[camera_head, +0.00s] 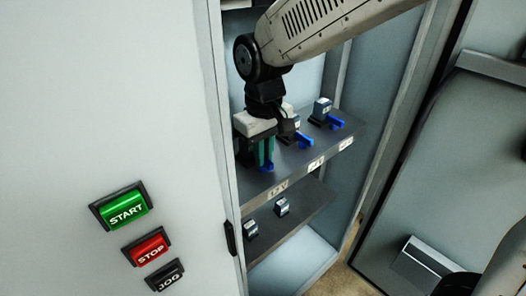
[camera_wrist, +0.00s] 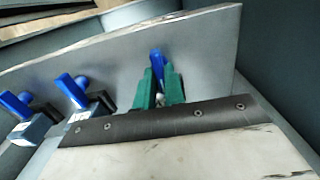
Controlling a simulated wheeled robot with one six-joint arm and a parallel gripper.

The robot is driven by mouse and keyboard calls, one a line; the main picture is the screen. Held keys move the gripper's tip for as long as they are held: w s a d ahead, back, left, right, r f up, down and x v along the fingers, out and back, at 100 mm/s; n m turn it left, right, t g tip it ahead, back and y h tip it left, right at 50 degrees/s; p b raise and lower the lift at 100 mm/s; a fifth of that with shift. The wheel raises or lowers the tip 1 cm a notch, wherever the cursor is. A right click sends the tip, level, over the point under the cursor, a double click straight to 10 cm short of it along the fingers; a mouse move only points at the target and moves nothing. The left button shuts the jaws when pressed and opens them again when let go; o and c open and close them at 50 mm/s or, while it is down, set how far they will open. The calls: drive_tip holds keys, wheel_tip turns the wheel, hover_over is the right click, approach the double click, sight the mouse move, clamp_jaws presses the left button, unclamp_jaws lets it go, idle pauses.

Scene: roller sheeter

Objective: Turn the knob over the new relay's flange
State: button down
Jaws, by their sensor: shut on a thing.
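My gripper (camera_head: 262,152) reaches into the open cabinet at the left end of the upper shelf. Its green fingers (camera_wrist: 159,88) are shut on a blue knob (camera_wrist: 157,62), which shows between and just beyond them in the wrist view. In the head view a bit of this blue knob (camera_head: 265,168) shows below the fingers. The relay under this knob is mostly hidden by my gripper, so its flange cannot be seen clearly. The knob's exact angle is hard to tell.
Two more relays with blue knobs, a middle one (camera_wrist: 72,90) and an end one (camera_wrist: 16,104), stand along the upper shelf (camera_wrist: 205,50). Two small relays (camera_head: 282,207) (camera_head: 251,231) sit on the lower shelf. START, STOP and JOG buttons (camera_head: 150,247) are on the panel at left.

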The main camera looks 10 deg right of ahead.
sight(270, 163)
drive_tip(key=c, duration=1.8)
unclamp_jaws()
drive_tip(key=shift+o, duration=0.2)
wheel_tip(270, 163, up, 8)
drive_tip(key=shift+f, duration=0.1)
drive_tip(key=shift+s+d+f, duration=0.1)
drive_tip(key=shift+s+f, duration=0.1)
drive_tip(key=shift+s, duration=0.05)
drive_tip(key=shift+s+d+f+g, duration=0.3)
drive_tip(key=shift+s+d+f, duration=0.25)
drive_tip(key=shift+s, duration=0.25)
drive_tip(key=s+d+m+t, duration=0.2)
drive_tip(key=s+d+m, duration=0.4)
drive_tip(key=s+d, duration=1.1)
drive_tip(key=d, duration=0.3)
drive_tip(key=shift+m, duration=0.3)
